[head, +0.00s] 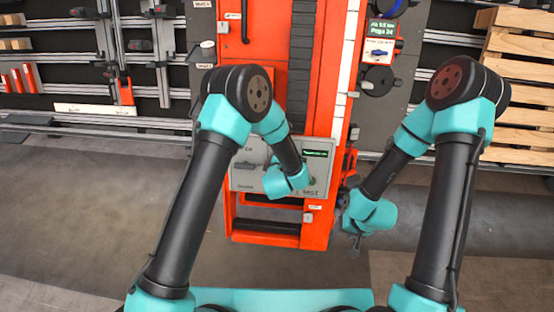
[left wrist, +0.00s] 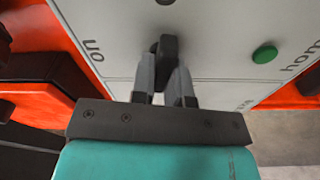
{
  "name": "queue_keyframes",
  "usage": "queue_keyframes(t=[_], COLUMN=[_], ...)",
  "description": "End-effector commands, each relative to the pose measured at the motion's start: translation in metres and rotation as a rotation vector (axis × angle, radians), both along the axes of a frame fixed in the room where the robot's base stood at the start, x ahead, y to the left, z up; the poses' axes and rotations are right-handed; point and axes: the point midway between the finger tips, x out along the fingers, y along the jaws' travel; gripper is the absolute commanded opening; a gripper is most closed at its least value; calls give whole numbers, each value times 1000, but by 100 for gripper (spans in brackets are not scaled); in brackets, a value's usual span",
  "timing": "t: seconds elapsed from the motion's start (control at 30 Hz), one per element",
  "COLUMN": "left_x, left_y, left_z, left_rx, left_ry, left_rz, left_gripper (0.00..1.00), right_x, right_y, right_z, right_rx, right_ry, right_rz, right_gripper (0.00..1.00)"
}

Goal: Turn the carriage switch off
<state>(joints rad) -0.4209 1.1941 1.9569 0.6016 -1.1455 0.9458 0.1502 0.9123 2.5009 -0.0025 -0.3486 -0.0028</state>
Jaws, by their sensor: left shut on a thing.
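A dark switch handle (left wrist: 169,43) stands out from the light grey control panel (left wrist: 110,25) in the left wrist view. My left gripper (left wrist: 165,70) has its two grey fingers on either side of the handle and is shut on it. The handle's lower part is hidden between the fingers. Lettering beside it looks like an upside-down "on". In the head view the panel (head: 238,180) is on the orange gantry column, and my left wrist covers part of it and the fingers. My right gripper (head: 357,238) hangs right of the column; its finger opening is too small to tell.
A green button (left wrist: 264,54) sits on the panel right of the handle. Wooden pallets (head: 520,70) are stacked at right. The grey floor (head: 80,220) is open at left.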

Motion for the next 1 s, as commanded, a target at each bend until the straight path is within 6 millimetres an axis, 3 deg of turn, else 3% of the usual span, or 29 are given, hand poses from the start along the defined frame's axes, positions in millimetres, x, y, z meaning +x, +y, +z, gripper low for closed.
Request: queue_keyframes(t=[0.3,0.87,0.9,1.0], left_x=[-1,-1,-1,-1], left_y=[0,0,0,0], left_z=[-1,-2,-2,-2], left_rx=[-151,-186,-186,-185], left_ry=[14,18,18,18], left_rz=[81,100,100,99], left_gripper=[0,0,18,28], right_x=[0,0,0,0], right_y=[0,0,0,0], right_z=[0,0,0,0], right_rx=[0,0,0,0], right_ry=[0,0,0,0], right_rz=[0,0,0,0], right_gripper=[43,43,43,43])
